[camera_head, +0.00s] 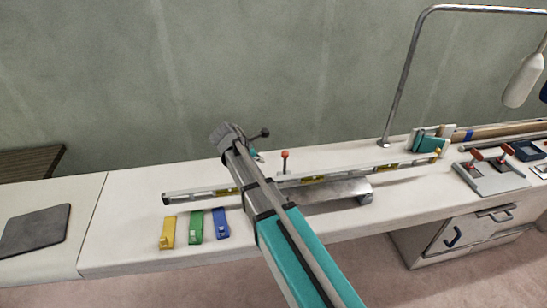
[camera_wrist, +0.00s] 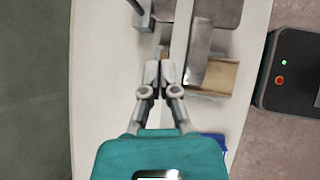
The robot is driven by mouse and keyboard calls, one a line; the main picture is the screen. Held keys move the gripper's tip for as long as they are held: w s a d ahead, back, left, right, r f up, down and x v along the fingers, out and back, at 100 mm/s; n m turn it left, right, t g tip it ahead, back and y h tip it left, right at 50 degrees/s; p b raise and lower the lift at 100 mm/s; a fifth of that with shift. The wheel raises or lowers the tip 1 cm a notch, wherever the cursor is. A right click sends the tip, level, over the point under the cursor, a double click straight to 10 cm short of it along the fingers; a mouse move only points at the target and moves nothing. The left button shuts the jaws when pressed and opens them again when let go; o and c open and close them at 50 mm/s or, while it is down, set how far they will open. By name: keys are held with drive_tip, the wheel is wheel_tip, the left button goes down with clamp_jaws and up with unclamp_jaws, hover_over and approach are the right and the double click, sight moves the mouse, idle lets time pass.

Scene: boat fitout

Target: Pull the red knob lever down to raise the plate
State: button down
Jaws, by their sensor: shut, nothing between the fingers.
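The lever with the red knob (camera_head: 285,155) stands upright on the white bench, behind a long level, in the head view. I cannot make out its red knob in the wrist view. A silver metal plate (camera_head: 338,192) lies low on the bench in front of the level; a shiny metal surface (camera_wrist: 201,55) in the wrist view appears to be part of it. My gripper (camera_wrist: 159,70) is shut and empty, its fingertips together above the bench. In the head view my arm hides most of the gripper, left of the lever and apart from it.
The long level (camera_head: 405,163) spans the bench. Yellow (camera_head: 167,232), green (camera_head: 195,227) and blue (camera_head: 220,223) blocks stand near the front edge. A dark mat (camera_head: 35,231) lies left. A curved metal pipe (camera_head: 403,80) rises at right; the wall stands behind.

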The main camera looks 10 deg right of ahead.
drive_tip(key=w+a+n, duration=0.1)
drive_tip(key=w+a+r+n+t, duration=0.1)
drive_tip(key=w+n, duration=0.1)
drive_tip(key=shift+a+r+h, duration=0.1)
drive_tip(key=shift+a+h, duration=0.15)
drive_tip(key=shift+h, duration=0.15)
drive_tip(key=b, duration=0.8)
approach(285, 163)
wheel_tip(285, 163, down, 2)
drive_tip(key=shift+w+d+p, duration=0.2)
drive_tip(key=shift+w+d, duration=0.35)
drive_tip(key=shift+d, duration=0.2)
drive_tip(key=shift+w+d+p, duration=0.2)
drive_tip(key=shift+w+d, duration=0.35)
drive_tip(key=shift+d, duration=0.15)
drive_tip(key=shift+r, duration=0.15)
